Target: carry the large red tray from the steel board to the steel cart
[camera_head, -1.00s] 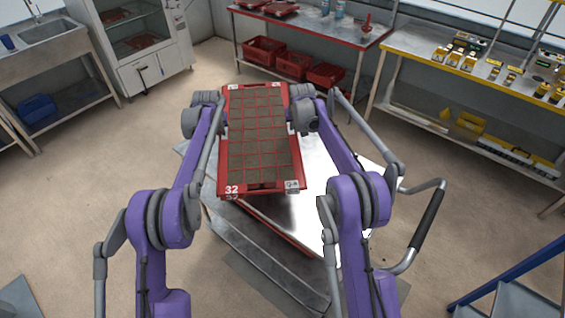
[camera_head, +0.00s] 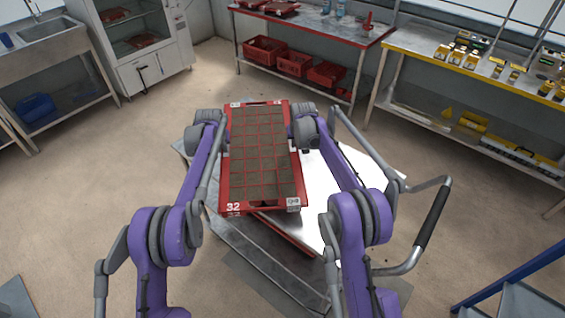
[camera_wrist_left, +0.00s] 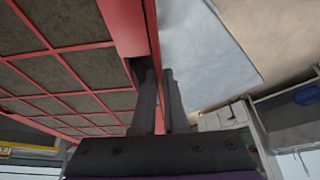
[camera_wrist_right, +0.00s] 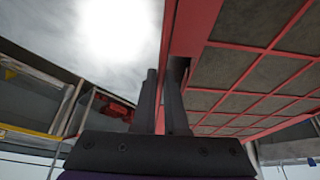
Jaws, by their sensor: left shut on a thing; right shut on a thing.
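The large red tray (camera_head: 292,205), marked 32 and filled with dark soil squares, is held roughly level between my two arms. It overlaps the left part of a bright steel top (camera_head: 345,190) beside a curved black-gripped handle (camera_head: 428,222), which looks like the steel cart. I cannot tell the gap beneath the tray, nor pick out the steel board separately. My left gripper (camera_wrist_left: 158,85) is shut on the tray's left rim, its fingers on either side of it. My right gripper (camera_wrist_right: 163,85) is shut on the right rim in the same way.
A red-topped bench (camera_head: 335,30) with red crates (camera_head: 264,50) below stands at the back. A yellow-edged bench (camera_head: 430,58) stands right, a sink (camera_head: 45,32) and a cabinet (camera_head: 140,45) back left. A blue frame (camera_head: 520,272) is lower right. Floor on the left is open.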

